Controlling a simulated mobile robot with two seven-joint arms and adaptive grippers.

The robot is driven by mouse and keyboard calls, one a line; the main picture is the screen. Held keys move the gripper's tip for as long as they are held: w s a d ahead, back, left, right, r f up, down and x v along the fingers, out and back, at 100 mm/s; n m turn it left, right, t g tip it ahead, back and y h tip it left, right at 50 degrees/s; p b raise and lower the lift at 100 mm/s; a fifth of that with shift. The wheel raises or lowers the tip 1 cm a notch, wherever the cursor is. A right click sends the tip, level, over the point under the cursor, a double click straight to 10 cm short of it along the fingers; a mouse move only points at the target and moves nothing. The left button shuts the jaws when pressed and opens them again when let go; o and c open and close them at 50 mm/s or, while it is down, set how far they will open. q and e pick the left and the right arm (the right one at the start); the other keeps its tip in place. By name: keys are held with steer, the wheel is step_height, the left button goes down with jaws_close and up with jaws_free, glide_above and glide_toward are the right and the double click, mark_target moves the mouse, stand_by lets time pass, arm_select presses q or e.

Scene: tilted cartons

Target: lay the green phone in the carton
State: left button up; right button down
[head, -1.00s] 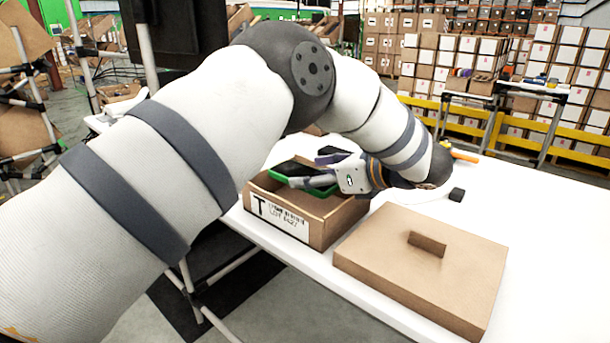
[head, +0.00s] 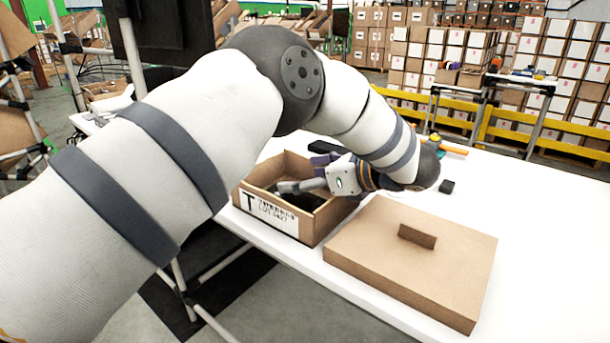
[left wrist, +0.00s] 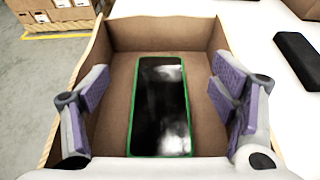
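The green phone (left wrist: 160,105), with a dark glossy face and green rim, lies flat in the open carton (head: 277,222) in the left wrist view. It seems to rest on the carton floor, with brown bottom showing on both sides. My left gripper (head: 303,174) reaches into the carton from above. In the left wrist view its purple-padded fingers stand wide apart, one on each side of the phone, with gaps between. In the head view the carton wall and gripper hide most of the phone. My right gripper is not in view.
A flat cardboard box with an upright tab (head: 416,236) sits right of the carton on the white table (head: 530,215). A small black block (head: 446,187), an orange-handled item (head: 450,149) and a black slab (left wrist: 298,60) lie farther back. The table's right side is clear.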

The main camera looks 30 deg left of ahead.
arm_select(q)
steer(key=shift+r, duration=0.1)
steer(key=shift+r, duration=0.6)
steer(key=b+v, duration=0.1)
steer(key=v, duration=1.1)
